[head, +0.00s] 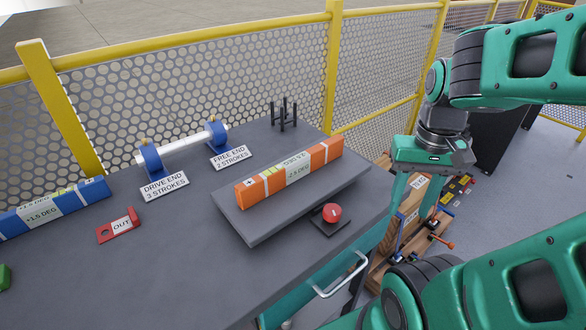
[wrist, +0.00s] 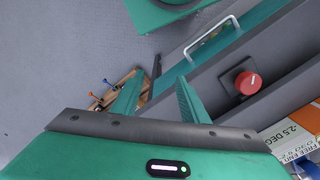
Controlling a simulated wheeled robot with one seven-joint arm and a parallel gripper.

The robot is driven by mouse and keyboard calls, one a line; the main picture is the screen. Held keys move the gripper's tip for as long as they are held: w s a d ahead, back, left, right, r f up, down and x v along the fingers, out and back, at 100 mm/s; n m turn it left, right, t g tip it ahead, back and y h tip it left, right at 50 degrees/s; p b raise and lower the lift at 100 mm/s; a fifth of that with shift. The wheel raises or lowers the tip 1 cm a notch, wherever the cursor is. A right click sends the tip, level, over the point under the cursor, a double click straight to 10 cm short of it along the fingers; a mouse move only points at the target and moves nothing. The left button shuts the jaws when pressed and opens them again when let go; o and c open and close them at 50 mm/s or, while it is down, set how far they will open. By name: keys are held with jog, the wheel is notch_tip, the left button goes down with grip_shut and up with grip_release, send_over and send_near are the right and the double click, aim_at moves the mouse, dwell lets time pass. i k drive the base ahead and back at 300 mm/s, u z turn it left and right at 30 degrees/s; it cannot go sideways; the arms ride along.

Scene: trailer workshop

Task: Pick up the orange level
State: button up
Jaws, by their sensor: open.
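The orange level (head: 290,174) is a long bar with white bands and a label reading -2.5 DEG. It lies on a raised grey plate (head: 252,232) on the bench in the head view. In the wrist view only part of the level (wrist: 302,122) shows, at the right edge. My gripper (head: 407,222) is to the right of the level, beyond the bench's right edge, with its fingers pointing down. In the wrist view my gripper (wrist: 160,88) is open, with nothing between its fingers.
A red button (head: 332,213) stands on the bench in front of the level. A black pronged stand (head: 284,118) is behind it. A blue level (head: 55,208) and a red OUT tag (head: 118,226) lie left.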

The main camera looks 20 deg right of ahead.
aim_at(251, 192)
jog(key=u, duration=0.05)
jog(key=k, duration=0.5)
jog(key=u, duration=0.6)
jog(key=k, duration=1.6)
jog(key=z, duration=0.75)
jog(key=i, duration=1)
jog(key=u, duration=0.05)
